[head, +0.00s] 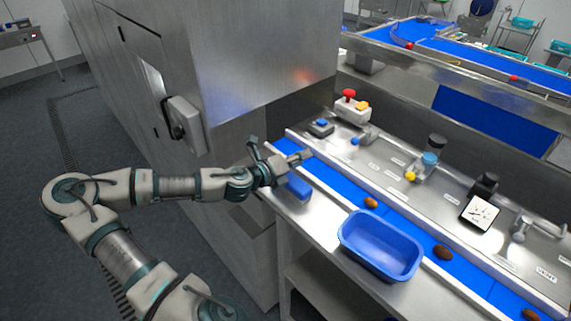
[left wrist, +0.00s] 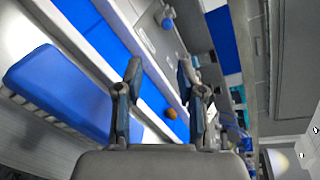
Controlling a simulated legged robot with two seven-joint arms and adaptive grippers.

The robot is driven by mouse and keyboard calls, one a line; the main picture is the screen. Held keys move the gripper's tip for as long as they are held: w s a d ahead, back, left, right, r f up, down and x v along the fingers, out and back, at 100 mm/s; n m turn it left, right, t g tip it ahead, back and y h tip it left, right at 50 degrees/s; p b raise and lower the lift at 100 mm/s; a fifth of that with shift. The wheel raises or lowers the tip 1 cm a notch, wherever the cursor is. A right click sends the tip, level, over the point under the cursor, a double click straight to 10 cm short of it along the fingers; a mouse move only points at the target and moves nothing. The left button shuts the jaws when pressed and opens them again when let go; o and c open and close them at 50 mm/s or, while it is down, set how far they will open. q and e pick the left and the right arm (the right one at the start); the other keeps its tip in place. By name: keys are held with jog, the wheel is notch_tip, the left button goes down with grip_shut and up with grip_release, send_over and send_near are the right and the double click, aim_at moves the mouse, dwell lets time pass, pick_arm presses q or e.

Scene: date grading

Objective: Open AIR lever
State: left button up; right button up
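The steel panel behind the belt carries small fittings with labels too small to read, so I cannot tell which one is the AIR lever. A blue-tipped lever (head: 357,141) sits at its left end; a blue knob also shows in the left wrist view (left wrist: 167,23). A yellow-tipped lever (head: 410,176) sits farther right, below a blue-collared regulator (head: 430,158). My left gripper (head: 279,148) is at the belt's left end, left of and apart from both levers. In the left wrist view its fingers (left wrist: 160,66) are spread with nothing held. My right gripper is out of view.
A blue brush-like block (head: 298,188) lies just below the left gripper. A blue tub (head: 381,246) stands at the front edge. Dates (head: 371,203) lie on the blue belt (head: 405,215). A steel cabinet (head: 255,60) rises behind the gripper; a red-button box (head: 351,109) stands behind the panel.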

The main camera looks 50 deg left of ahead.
pick_arm(q)
jog(key=v, duration=0.7)
jog(key=shift+s, duration=0.35)
jog(key=shift+r, duration=0.1)
